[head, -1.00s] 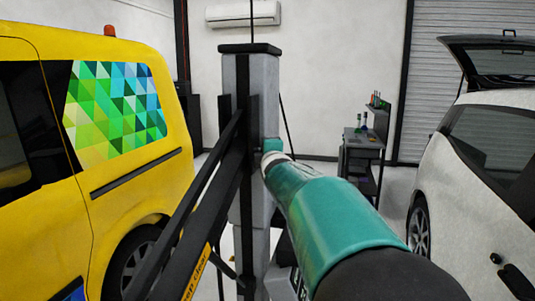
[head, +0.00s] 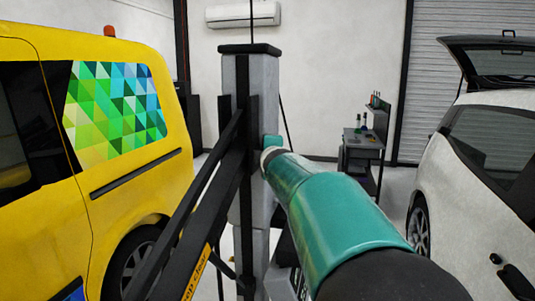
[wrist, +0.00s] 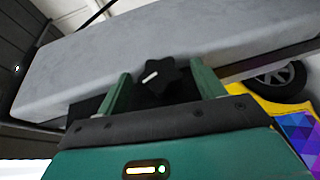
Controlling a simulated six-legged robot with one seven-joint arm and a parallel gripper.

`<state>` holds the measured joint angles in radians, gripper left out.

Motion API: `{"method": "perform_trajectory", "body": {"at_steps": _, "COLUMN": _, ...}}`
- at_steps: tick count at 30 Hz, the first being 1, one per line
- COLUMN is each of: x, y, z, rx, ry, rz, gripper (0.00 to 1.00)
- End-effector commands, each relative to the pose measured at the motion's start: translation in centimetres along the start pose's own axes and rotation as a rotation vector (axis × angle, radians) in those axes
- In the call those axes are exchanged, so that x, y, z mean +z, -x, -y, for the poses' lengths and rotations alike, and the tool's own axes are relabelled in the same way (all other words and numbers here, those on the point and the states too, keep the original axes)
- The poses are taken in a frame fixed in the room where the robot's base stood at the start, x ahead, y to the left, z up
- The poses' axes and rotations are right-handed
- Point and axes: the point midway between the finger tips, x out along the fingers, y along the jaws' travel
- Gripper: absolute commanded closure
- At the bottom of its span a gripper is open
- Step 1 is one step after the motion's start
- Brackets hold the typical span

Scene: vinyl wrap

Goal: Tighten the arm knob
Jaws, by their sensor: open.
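The arm knob is a black, lobed knob (wrist: 160,80) with a short white mark, in the middle of the wrist view. It sits at the side of a grey padded column (wrist: 150,55). My gripper (wrist: 162,82) is open, with one green finger to the left of the knob and one to the right. Whether either finger touches the knob I cannot tell. In the head view the grey column (head: 262,100) stands upright in the middle, and my green arm reaches to it. My arm hides the knob there.
Black sloping arms (head: 190,220) with a yellow label run from the column toward the lower left. A yellow van (head: 120,190) with a patterned window stands at left, a white car (head: 480,170) at right. A dark cart (head: 362,150) stands behind.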

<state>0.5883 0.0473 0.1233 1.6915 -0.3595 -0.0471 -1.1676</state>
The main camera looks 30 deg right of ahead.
Motion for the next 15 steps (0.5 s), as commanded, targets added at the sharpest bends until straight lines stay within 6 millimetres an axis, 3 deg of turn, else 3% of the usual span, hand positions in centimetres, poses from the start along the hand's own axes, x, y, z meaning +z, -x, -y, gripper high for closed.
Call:
{"method": "perform_trajectory", "body": {"at_steps": 8, "x": 0.1, "y": 2.1, "z": -0.1, "rx": 0.002, "ry": 0.001, "rz": 0.002, "gripper": 0.31}}
{"method": "perform_trajectory", "body": {"at_steps": 15, "x": -0.2, "y": 6.6, "z": -0.1, "rx": 0.003, "ry": 0.001, "rz": -0.003, "gripper": 0.31}}
